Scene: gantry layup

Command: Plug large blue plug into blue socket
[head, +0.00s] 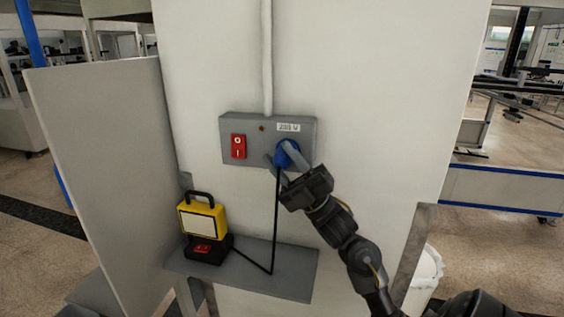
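The large blue plug (283,159) is at the blue socket (295,150) on the right side of a grey wall box. The two blue parts overlap in the head view, so I cannot tell how far the plug is seated. My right gripper (278,152) reaches up from the lower right, its fingers on either side of the plug, and it looks shut on it. The fingers hide part of the plug and socket. A black cable (275,220) hangs from the plug to the shelf and runs to a yellow work lamp (203,220). My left gripper is out of view.
The grey box (266,122) carries a red rocker switch (238,146), a small dark red indicator and a "230 V" label. A grey shelf (290,284) sits below. A grey panel (110,180) stands at the left. The wall around the box is clear.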

